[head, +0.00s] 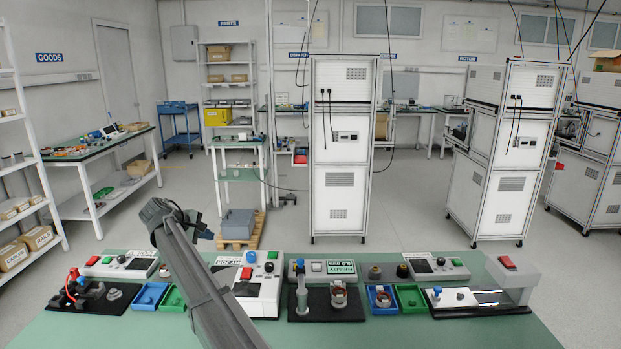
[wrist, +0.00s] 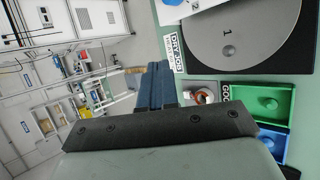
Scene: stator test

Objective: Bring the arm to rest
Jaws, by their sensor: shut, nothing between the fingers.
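My arm (head: 205,285) rises from the bottom of the head view and bends above the left part of the green bench. In the wrist view my gripper (wrist: 155,85) shows as dark blue fingers closed together, with nothing between them. It is clear of the bench things in that view. In the head view the hand is mostly hidden behind the arm's bend.
The green bench (head: 400,335) holds test stations, among them a READY display (head: 341,267), a blue tray (head: 381,299) and a green tray (head: 410,297). The wrist view shows a grey disc (wrist: 235,40) marked 1. White cabinets (head: 340,215) stand behind the bench.

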